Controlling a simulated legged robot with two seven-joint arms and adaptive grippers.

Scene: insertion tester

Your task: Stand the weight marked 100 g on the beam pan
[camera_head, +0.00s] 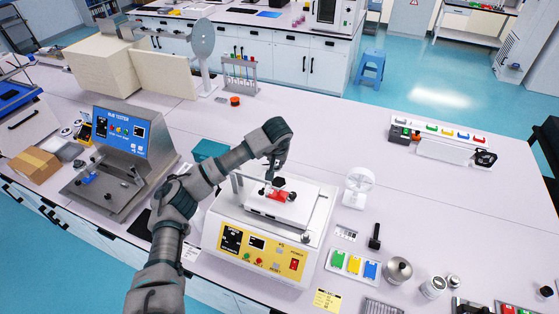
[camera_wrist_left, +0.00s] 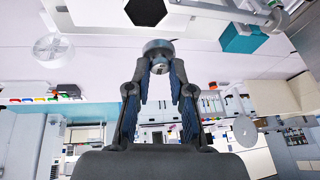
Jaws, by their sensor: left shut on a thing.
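My left gripper (camera_wrist_left: 158,72) is shut on a small round metal weight (camera_wrist_left: 158,52) in the left wrist view. No marking on it is readable. In the head view the left gripper (camera_head: 273,168) hangs over the white tester with the yellow front panel (camera_head: 255,258), and the weight is mostly hidden by the gripper. A black hexagonal piece (camera_head: 279,183), perhaps the beam pan, is just below the fingers, above a red part (camera_head: 277,196). It also shows in the left wrist view (camera_wrist_left: 146,10), apart from the weight in the picture. My right gripper is not in view.
Metal weights (camera_head: 398,270) and a tray of coloured blocks (camera_head: 354,265) stand right of the tester. A small white fan-like wheel (camera_head: 358,187) stands nearby. The grey rub tester (camera_head: 120,160) is at left. The bench's middle right is clear.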

